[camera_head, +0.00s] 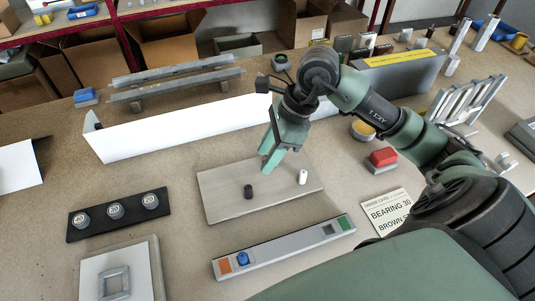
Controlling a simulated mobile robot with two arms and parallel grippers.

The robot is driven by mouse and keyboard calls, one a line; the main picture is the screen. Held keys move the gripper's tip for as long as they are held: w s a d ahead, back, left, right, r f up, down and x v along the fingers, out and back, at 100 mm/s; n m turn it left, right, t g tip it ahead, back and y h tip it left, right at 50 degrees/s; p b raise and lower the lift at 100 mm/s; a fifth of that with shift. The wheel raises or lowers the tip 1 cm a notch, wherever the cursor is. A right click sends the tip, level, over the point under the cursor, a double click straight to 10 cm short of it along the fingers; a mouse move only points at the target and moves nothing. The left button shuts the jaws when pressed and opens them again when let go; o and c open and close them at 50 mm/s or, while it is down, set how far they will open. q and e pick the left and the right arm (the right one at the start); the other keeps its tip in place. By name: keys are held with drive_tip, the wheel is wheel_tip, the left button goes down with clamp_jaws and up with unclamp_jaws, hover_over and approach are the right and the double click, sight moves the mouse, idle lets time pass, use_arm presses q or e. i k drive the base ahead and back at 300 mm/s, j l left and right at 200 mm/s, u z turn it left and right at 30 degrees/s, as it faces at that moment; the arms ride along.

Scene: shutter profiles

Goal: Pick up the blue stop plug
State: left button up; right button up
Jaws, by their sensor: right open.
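A small blue piece (243,258), which looks like the blue stop plug, sits near the left end of a long grey bar (290,243) at the front, beside an orange square. A black plug (248,191) and a white plug (303,176) stand upright on a flat beige board (225,207). My right gripper (268,161) has green fingers and is open, pointing down over the back of the board. It is behind and above the blue piece, well apart from it, with nothing visible in it. My left gripper is out of view.
A long white profile (180,126) lies behind the board. A black strip with numbered knobs (117,214) is at left. A red-topped block (382,158) and a printed card (388,209) are at right. Bare bench shows between the board and the grey bar.

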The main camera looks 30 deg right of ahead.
sight(242, 256)
drive_tip(key=k+j, duration=0.2)
drive_tip(key=k, duration=0.3)
drive_tip(key=k+j, duration=0.15)
drive_tip(key=k, duration=0.3)
drive_tip(key=k+j, duration=0.2)
drive_tip(key=k, duration=0.3)
